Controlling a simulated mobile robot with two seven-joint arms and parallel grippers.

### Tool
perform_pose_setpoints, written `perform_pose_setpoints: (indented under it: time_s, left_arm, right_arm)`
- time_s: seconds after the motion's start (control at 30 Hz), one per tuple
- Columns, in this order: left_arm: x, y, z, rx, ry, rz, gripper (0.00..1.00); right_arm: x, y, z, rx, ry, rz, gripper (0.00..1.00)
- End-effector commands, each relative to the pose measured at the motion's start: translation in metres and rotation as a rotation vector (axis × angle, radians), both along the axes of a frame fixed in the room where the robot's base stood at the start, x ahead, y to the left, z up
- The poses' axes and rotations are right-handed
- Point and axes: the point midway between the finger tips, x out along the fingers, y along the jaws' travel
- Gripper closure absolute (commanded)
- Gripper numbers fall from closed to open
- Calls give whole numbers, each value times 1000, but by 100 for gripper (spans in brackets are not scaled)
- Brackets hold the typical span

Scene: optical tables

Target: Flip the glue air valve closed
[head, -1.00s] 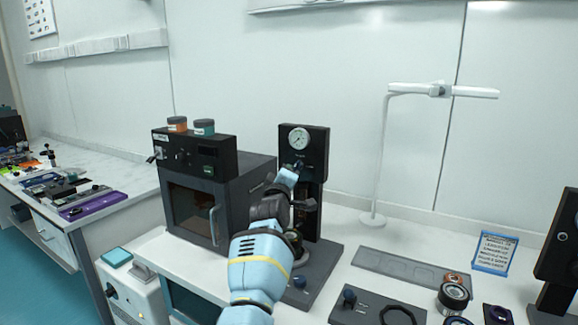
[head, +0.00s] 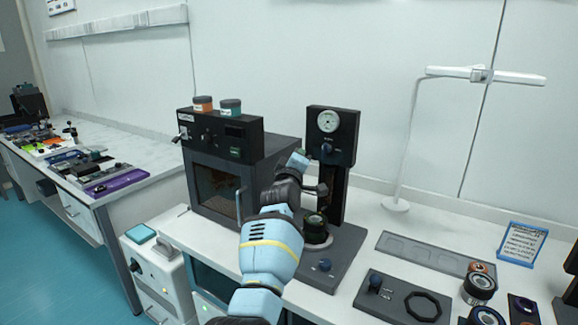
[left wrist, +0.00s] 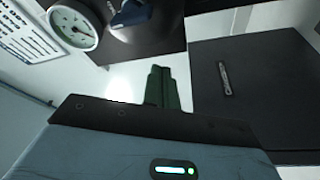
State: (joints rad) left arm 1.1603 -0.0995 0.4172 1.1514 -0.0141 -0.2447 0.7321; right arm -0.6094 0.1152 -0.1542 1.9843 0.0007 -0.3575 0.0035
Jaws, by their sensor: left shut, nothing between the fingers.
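The glue air valve shows as a small dark blue handle (head: 326,149) on the black press column, below a round white gauge (head: 328,121). In the left wrist view the blue handle (left wrist: 131,13) is at the top edge, beside the gauge (left wrist: 74,25); its far end is cut off. I cannot tell from its angle whether the valve is open or closed. My left gripper (head: 302,153) is just left of the handle, apparently apart from it. Its dark green fingers (left wrist: 162,88) are together and empty. My right gripper is not in view.
A black oven (head: 216,185) with jars on top stands close left of the press. A black cylinder (head: 316,227) is on the press base. A fixture plate (head: 392,300), a grey tray (head: 430,253) and a white lamp stand (head: 398,205) are to the right.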

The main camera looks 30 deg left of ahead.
Motion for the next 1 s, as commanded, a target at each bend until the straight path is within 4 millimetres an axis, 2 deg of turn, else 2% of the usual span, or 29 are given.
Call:
perform_pose_setpoints:
  time_s: [0.07,0.5,0.7,1.0]
  left_arm:
    - [-11,-5,6,-1,-8,-2,100]
    - [-65,-21,4,0,-6,-1,100]
    - [-78,-25,3,1,-4,0,100]
    - [-81,-26,3,1,-3,0,100]
  right_arm:
    - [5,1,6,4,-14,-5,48]
    - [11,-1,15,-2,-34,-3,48]
    - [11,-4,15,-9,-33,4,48]
    - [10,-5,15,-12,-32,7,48]
